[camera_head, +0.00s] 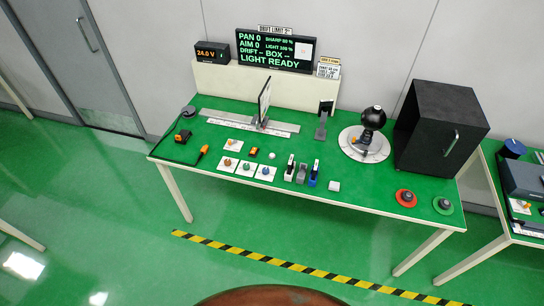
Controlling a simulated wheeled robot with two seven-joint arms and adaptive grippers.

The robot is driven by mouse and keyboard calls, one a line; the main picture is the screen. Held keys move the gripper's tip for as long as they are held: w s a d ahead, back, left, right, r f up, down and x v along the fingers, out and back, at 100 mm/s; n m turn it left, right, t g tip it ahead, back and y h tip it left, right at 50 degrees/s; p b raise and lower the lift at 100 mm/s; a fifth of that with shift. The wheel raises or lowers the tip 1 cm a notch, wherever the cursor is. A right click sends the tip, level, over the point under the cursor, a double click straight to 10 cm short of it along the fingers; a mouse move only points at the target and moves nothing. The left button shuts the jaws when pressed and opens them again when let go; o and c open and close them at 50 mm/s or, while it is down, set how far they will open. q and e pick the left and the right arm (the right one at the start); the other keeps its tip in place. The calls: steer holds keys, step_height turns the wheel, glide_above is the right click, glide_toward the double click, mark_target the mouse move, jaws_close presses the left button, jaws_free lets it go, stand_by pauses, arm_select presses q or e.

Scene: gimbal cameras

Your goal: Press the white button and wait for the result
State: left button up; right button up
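The white button cannot be singled out with certainty. Several control plates with coloured knobs (247,167) stand in the left half. A black knob on a red disc (406,198) and one on a green disc (443,205) are at the front right. The dark display (275,50) reads PAN 0, AIM 0, DRIFT -, BOX -- and LIGHT READY in green. Neither of my grippers is in view.
A second table (497,187) stands at right. Striped tape (300,267) crosses the open floor in front.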

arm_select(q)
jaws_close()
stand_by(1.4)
